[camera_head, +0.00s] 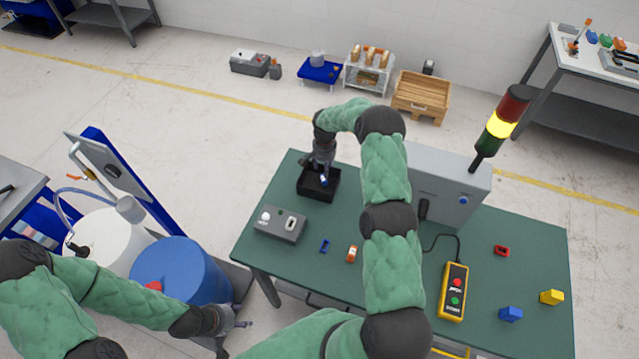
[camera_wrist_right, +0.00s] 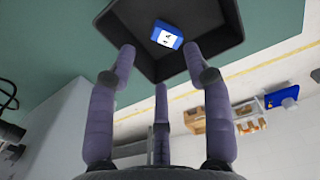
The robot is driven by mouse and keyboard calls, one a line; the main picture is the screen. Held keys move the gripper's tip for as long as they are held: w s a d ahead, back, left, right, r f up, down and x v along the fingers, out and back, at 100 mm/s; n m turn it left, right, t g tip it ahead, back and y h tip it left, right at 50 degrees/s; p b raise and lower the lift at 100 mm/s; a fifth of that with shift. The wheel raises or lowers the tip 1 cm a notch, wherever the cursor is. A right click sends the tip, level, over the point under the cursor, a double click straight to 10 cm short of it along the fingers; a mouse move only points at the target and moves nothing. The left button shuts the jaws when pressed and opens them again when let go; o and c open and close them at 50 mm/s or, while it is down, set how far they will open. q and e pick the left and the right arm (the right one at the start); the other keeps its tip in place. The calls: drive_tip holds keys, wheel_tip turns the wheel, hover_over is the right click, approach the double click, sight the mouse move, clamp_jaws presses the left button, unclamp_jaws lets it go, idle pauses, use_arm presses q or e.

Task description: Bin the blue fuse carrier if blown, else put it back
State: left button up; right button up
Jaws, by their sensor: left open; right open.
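The blue fuse carrier (camera_wrist_right: 167,36) shows a white label with dark marks in the right wrist view. It is within the outline of the black bin (camera_wrist_right: 232,22), apart from my fingers; whether it rests on the floor of the bin I cannot tell. In the head view the carrier (camera_head: 323,180) is a small blue patch at the black bin (camera_head: 316,193). My right gripper (camera_head: 320,166) is open above the bin; its spread fingers also show in the right wrist view (camera_wrist_right: 163,70). My left gripper (camera_head: 244,322) is open and empty, left of the table.
A grey box (camera_head: 272,229) with a white round part and a slot stands near the bin. A blue bracket (camera_head: 324,246), an orange-white carrier (camera_head: 351,254) and a red bracket (camera_head: 501,251) lie on the green table (camera_head: 300,268). A yellow-lit signal tower (camera_head: 500,126) stands by a grey cabinet (camera_head: 455,180).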

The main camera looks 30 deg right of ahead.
wheel_tip(320, 180, up, 8)
drive_tip(key=shift+f, duration=0.15)
idle(0.6)
